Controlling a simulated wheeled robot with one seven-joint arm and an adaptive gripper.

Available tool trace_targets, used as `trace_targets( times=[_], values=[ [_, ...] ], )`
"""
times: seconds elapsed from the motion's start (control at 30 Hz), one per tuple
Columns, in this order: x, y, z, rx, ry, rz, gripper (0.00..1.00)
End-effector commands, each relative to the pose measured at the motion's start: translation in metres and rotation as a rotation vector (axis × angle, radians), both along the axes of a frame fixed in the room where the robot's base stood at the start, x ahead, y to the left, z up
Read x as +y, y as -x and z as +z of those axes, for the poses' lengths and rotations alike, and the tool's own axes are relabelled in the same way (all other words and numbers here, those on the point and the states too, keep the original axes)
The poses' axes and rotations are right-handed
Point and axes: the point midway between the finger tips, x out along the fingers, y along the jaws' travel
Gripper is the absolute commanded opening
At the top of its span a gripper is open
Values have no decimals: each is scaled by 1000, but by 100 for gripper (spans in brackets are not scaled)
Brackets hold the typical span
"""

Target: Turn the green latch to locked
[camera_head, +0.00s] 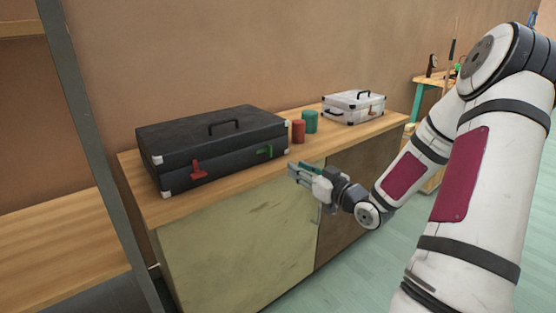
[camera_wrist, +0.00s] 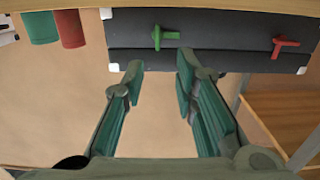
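The green latch (camera_head: 265,151) is on the front face of a black case (camera_head: 215,135), near its right end, and looks roughly level in the head view. In the wrist view the green latch (camera_wrist: 158,37) is ahead, just beyond the gap between my fingers, with the picture upside down. A red latch (camera_head: 198,170) is on the same face, farther left. My gripper (camera_head: 292,174) is in front of the counter, to the right of and a little lower than the green latch. Its fingers (camera_wrist: 160,68) are apart with nothing between them, and they do not appear to touch the latch.
A red can (camera_head: 298,131) and a green can (camera_head: 310,121) stand right of the black case. A small white case (camera_head: 353,106) is farther right on the wooden counter (camera_head: 230,185). A grey shelf post (camera_head: 88,130) stands at left. The space before the counter is free.

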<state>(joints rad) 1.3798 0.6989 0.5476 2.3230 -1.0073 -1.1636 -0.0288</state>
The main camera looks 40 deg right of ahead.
Motion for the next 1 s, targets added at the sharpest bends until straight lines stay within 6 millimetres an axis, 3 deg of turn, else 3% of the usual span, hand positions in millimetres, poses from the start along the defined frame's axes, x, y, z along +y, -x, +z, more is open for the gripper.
trace_targets(
  times=[0.17, 0.7, 1.0],
  values=[
    [-1, -9, 1, -21, -5, 2, 27],
    [3, -108, -1, -18, -5, 1, 27],
    [4, -135, 0, -16, -6, 0, 27]
  ],
)
